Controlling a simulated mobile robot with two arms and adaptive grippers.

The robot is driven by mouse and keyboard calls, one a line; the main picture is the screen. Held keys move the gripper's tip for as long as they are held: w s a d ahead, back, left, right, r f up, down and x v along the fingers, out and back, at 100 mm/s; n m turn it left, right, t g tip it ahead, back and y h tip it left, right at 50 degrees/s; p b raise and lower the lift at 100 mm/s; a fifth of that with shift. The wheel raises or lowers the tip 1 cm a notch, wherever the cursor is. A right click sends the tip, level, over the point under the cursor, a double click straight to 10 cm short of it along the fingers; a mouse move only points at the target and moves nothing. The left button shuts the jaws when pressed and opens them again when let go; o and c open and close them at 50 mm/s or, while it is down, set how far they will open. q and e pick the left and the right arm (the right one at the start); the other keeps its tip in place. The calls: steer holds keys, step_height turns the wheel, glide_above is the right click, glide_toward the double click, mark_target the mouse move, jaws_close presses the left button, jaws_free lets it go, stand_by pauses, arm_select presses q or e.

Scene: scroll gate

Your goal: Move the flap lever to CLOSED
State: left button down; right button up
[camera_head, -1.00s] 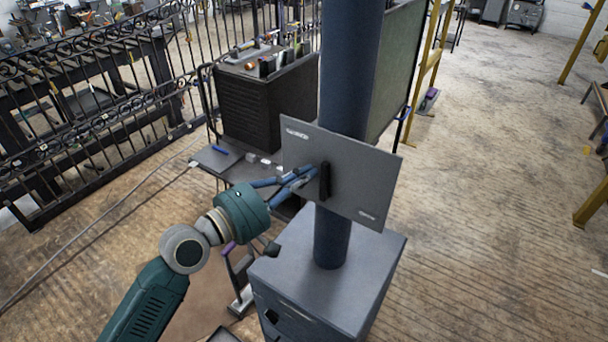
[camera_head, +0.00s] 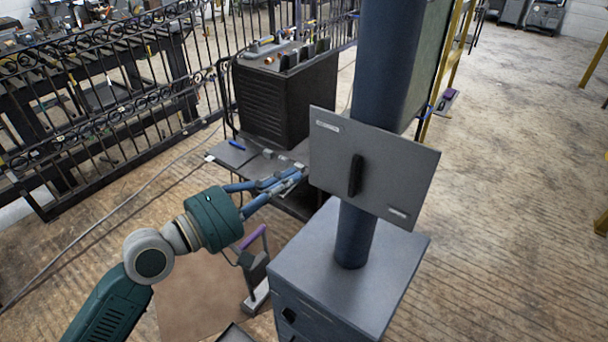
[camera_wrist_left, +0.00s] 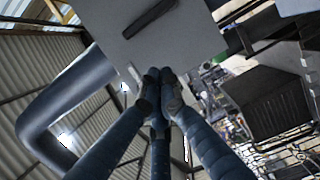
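The flap lever (camera_head: 355,175) is a black bar on a grey plate (camera_head: 415,168) fixed to a dark blue pipe (camera_head: 385,75). In the head view the lever stands near upright. The plate has small pale labels at its upper left and lower right, too small to read. In the left wrist view the lever (camera_wrist_left: 150,18) lies aslant on the plate (camera_wrist_left: 190,38), beyond the fingertips. My left gripper (camera_head: 298,176) is left of the plate, apart from the lever. Its blue fingers (camera_wrist_left: 160,76) come together at the tips, with nothing visible between them. My right gripper is out of view.
A grey cabinet (camera_head: 350,270) stands under the plate around the pipe. A black ribbed machine (camera_head: 285,95) and a low dark table (camera_head: 232,155) are behind my left gripper. A purple-handled tool (camera_head: 254,250) stands below it. The floor at right is open.

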arm_select(q)
steer(key=shift+v, duration=1.1)
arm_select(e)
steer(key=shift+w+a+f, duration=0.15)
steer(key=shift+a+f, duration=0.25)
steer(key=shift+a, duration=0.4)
